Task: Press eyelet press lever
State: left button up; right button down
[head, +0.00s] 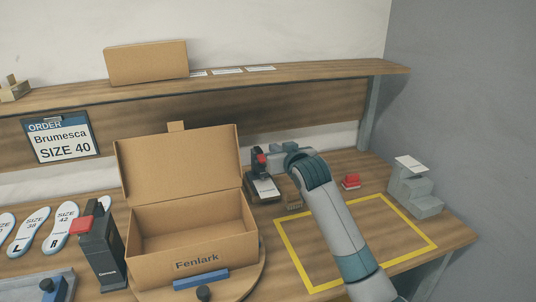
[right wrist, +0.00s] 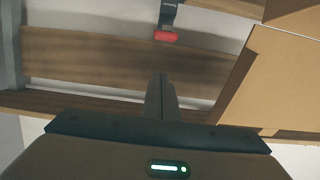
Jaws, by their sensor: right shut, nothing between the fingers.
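The eyelet press (head: 257,171) is a small dark upright device with a red-tipped lever (head: 262,158), standing on the table right of the open box. In the right wrist view the red lever tip (right wrist: 165,36) shows ahead of the fingers, with a gap in the picture between them. My right gripper (head: 264,150) is at the press, close to the lever top; whether it touches cannot be told in the head view. Its fingers (right wrist: 160,85) are shut together and empty. My left gripper is not in view.
An open cardboard box (head: 190,238) stands left of the press. A black device with a red top (head: 103,250) is at front left, near insoles (head: 62,222). A shelf (head: 330,70) runs behind.

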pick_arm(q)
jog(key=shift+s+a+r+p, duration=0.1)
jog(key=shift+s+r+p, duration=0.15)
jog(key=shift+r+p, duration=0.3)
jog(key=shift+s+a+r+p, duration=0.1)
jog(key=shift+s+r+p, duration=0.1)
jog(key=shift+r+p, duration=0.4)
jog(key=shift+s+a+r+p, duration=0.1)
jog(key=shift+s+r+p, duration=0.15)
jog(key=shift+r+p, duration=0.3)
pick_arm(e)
jog(key=w+a+f, duration=0.2)
jog(key=w+f, duration=0.4)
jog(key=w, duration=0.1)
jog(key=shift+a, duration=0.15)
